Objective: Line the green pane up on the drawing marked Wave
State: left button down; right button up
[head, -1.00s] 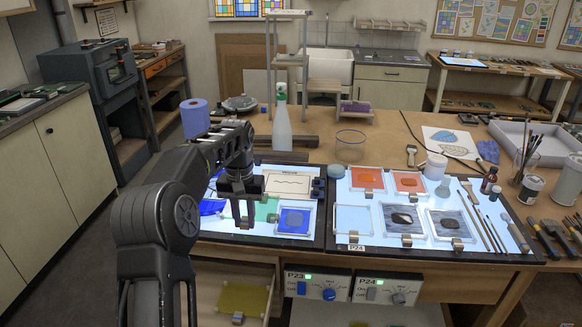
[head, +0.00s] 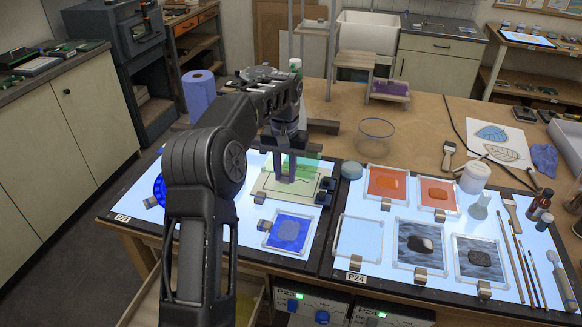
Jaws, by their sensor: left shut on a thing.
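My left gripper (head: 284,178) points down over the left light table and is shut on the green pane (head: 309,167). The pane is translucent and overlaps the far part of the drawing (head: 282,196), a pale sheet whose wavy line partly shows. Its label is covered here. The pane sits toward the back of the sheet, not squarely over it; I cannot tell whether it touches the sheet. The gripper's fingers and arm hide the pane's left part. My right gripper is out of view.
A blue pane (head: 289,232) lies just in front of the drawing, with dark blocks (head: 325,190) at the sheet's right. Orange panes (head: 386,184), grey panes (head: 420,245) and brushes (head: 525,262) lie on the right light table. A glass bowl (head: 376,134) stands behind.

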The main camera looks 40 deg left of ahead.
pick_arm(q)
jog(key=shift+f, duration=0.15)
jog(key=shift+f, duration=2.25)
jog(key=shift+f, duration=0.6)
dwell(0.7)
jog(key=c, duration=1.1)
grip_release()
